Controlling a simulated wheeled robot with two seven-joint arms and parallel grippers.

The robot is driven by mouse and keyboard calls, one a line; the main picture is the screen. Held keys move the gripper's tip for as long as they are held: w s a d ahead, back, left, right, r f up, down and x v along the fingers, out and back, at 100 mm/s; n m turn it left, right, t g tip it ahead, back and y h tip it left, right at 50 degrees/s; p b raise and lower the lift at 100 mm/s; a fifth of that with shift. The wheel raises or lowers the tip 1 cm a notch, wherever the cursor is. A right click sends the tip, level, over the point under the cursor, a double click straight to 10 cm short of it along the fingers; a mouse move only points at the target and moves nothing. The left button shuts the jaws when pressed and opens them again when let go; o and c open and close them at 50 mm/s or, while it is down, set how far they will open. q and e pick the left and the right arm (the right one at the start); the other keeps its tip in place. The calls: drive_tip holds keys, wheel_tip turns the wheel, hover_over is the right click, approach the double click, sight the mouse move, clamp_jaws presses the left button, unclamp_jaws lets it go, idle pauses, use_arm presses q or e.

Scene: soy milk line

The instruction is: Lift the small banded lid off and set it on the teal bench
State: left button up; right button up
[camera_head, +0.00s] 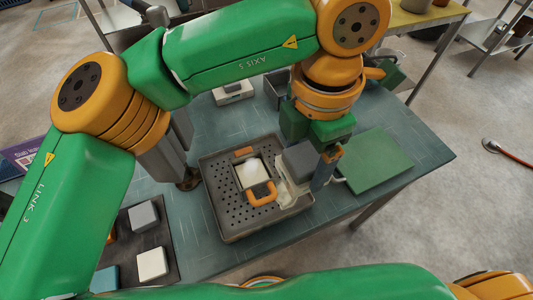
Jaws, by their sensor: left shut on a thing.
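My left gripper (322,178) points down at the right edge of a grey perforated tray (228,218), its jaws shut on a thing. A grey square piece (301,159), which looks like the small banded lid, is right beside the fingers. The contact is partly hidden by the gripper, and I cannot make out a band. A pale cloth-like piece (286,192) shows below it. The teal bench (400,125) lies under the tray. My right gripper is not in view.
In the tray sits a box with orange handles (261,195) and a white block (250,173). A green board (375,160) lies to the right. A dark mat with pale blocks (152,263) is at the lower left. The bench's right end is clear.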

use_arm(q)
drive_tip(key=shift+s+d+r, duration=0.65)
drive_tip(key=shift+s+d, duration=0.3)
drive_tip(key=shift+d, duration=0.05)
